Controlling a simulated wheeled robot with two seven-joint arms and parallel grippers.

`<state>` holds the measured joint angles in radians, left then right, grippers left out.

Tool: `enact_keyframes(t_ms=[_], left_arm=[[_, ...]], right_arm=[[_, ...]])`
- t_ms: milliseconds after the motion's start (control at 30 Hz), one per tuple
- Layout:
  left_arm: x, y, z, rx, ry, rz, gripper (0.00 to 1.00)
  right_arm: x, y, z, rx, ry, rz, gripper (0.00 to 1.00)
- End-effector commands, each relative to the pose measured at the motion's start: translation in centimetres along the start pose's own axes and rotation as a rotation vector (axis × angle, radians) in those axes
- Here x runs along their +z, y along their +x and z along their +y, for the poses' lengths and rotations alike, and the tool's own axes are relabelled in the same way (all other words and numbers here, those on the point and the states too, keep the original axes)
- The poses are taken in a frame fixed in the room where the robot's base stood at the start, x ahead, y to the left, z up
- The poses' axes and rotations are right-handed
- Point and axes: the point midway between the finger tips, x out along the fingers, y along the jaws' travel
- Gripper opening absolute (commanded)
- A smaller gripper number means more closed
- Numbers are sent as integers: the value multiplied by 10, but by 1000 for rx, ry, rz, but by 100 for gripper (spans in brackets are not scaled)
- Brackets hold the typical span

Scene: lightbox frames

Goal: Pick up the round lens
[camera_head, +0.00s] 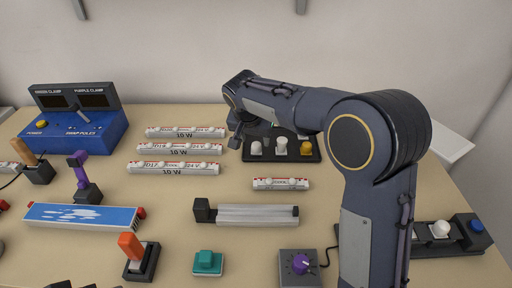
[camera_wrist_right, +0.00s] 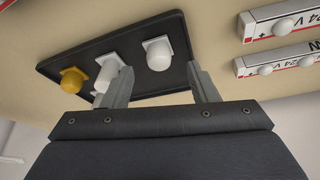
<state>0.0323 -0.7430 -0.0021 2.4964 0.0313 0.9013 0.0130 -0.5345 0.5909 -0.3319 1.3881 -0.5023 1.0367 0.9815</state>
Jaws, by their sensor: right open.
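The left one in the head view is a white lens with a rounded top (camera_head: 256,147). It also shows in the right wrist view (camera_wrist_right: 158,55), on a square base. The middle white lens (camera_head: 281,146) looks taller; in the wrist view a finger partly hides it. My right gripper (camera_head: 237,134) is open over the tray's left end. In the wrist view its fingers (camera_wrist_right: 160,70) stand on either side of the rounded white lens, with gaps. My left gripper is not seen.
White 10 W strips (camera_head: 178,149) lie left of the tray. A short strip (camera_head: 281,184) and a grey rail fixture (camera_head: 257,215) lie in front. A blue clamp console (camera_head: 75,130) stands at the back left. My right arm covers the right middle of the table.

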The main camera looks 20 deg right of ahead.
Motion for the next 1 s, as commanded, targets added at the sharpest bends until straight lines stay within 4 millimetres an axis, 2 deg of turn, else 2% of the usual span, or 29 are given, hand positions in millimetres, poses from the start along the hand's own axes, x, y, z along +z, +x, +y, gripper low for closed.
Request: enact_keyframes(t_ms=[33,200,467,833,1000], left_arm=[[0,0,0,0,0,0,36],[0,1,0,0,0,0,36],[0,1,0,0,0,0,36],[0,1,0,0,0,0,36],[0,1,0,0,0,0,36]], right_arm=[[1,10,2,4,0,-3,54],[1,29,1,2,0,-2,54],[1,32,1,0,0,-1,54],[1,31,1,-1,0,-1,6],[1,31,1,-1,0,-1,6]])
